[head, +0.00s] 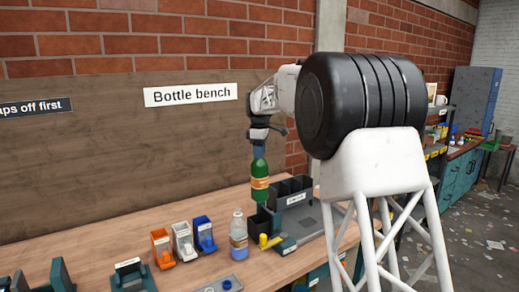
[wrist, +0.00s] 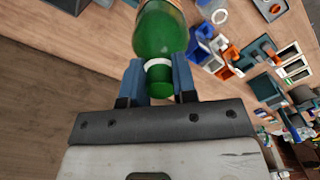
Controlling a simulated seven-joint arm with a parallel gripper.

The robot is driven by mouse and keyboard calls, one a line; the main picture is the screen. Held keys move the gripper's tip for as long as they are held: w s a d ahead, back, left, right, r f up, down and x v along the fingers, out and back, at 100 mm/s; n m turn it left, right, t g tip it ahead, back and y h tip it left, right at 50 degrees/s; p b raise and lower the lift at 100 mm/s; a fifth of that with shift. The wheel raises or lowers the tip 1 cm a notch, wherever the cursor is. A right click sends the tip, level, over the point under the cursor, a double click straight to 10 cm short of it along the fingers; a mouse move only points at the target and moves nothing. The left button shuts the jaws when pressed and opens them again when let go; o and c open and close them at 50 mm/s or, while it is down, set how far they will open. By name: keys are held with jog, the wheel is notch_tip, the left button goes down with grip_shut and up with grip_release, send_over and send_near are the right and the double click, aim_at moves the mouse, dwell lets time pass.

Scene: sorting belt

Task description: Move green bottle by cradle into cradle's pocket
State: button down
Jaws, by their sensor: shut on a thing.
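The green bottle (head: 260,184), with an orange and pale label, hangs upright above the bench in the head view. My gripper (head: 259,151) is above it, shut on its neck. In the wrist view the bottle (wrist: 160,32) shows its shoulder, white neck ring and green cap between the two blue fingers of my gripper (wrist: 158,80). A dark green holder with a white label (head: 130,276), which looks like a cradle, stands at the front left in the head view. I cannot tell its pocket clearly. It is well apart from the bottle.
A grey station with black compartments (head: 307,218) is at right. Bench behind the bins is clear.

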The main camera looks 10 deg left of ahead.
aim_at(260, 173)
jog(key=shift+f, duration=8.4)
jog(key=c, duration=0.8)
grip_release()
jog(key=shift+r, duration=3.9)
